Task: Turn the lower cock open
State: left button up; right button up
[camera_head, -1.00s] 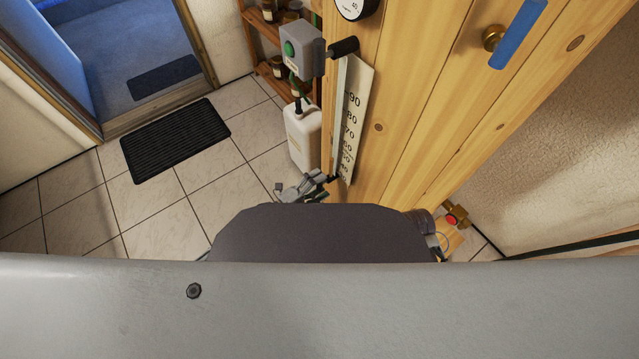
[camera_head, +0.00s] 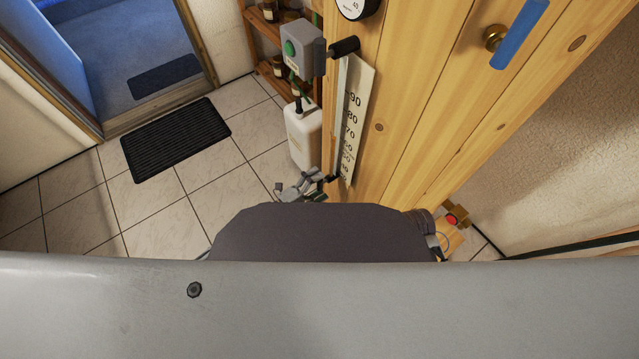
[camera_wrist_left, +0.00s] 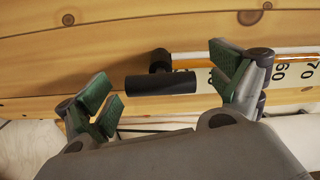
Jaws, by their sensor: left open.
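The lower cock (camera_head: 333,179) sits at the bottom of the sight glass on the wooden wall. In the left wrist view its black cylindrical handle (camera_wrist_left: 163,82) lies nearly level across the picture. My left gripper (camera_head: 306,186) is beside the cock in the head view, small and partly hidden by my body. In the wrist view my left gripper (camera_wrist_left: 164,82) is open, with one green-padded finger on each side of the handle. A gap shows at each end of the handle, and nothing is gripped. My right gripper is not in view.
The upper cock (camera_head: 343,47) with a black handle is above the numbered scale (camera_head: 357,110). A grey box with a green button (camera_head: 300,50) and a white canister (camera_head: 303,135) stand close to the left. A black mat (camera_head: 175,140) lies on the open tiled floor.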

pick_arm(q)
jog(key=v, duration=1.2)
dwell(0.8)
